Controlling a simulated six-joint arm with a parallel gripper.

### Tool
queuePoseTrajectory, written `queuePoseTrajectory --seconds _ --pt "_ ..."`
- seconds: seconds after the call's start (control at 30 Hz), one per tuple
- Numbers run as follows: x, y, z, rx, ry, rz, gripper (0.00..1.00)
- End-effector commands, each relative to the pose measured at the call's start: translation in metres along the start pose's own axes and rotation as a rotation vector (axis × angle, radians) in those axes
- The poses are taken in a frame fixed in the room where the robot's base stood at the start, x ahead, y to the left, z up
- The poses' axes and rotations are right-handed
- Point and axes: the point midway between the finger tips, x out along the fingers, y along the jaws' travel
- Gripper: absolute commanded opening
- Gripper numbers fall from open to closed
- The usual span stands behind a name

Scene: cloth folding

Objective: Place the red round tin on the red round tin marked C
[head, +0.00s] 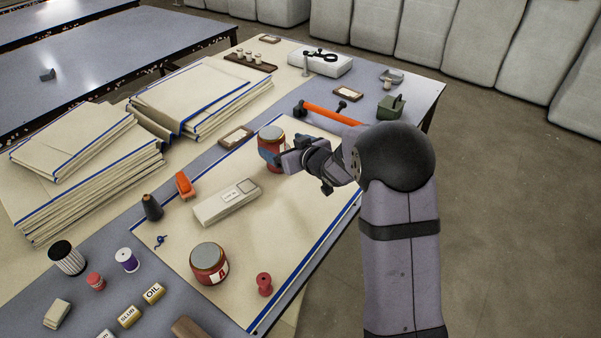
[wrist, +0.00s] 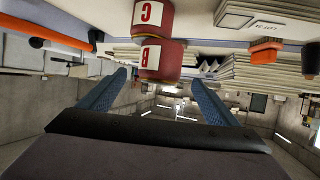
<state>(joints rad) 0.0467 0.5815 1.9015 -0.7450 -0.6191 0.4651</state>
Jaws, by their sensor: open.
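Two red round tins stand stacked at the far part of the cream cloth. In the wrist view, which is upside down, the tin marked C (wrist: 153,18) rests on the table side and the tin marked B (wrist: 162,62) sits on it. In the head view the stack (head: 271,135) shows partly behind my gripper (head: 275,156). My gripper also shows in the wrist view (wrist: 158,78), its two blue fingers spread apart, one on each side of tin B. I cannot tell whether either finger touches it. Another red round tin (head: 209,263), its letter looking like A, stands nearer.
A pale box (head: 227,202), an orange tool (head: 184,185) and a red spool (head: 264,284) lie near the tins. Folded cloth stacks (head: 90,180) fill the left. An orange-handled tool (head: 330,114) lies behind my arm. Cloth right of the pale box is clear.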

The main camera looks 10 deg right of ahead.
Motion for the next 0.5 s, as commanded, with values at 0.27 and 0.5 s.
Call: queuePoseTrajectory --seconds 0.27,0.5 --pt "-0.019 0.013 0.013 0.011 -0.088 0.083 0.84" --pt "-0.106 0.027 0.078 0.083 -0.420 0.276 0.84"
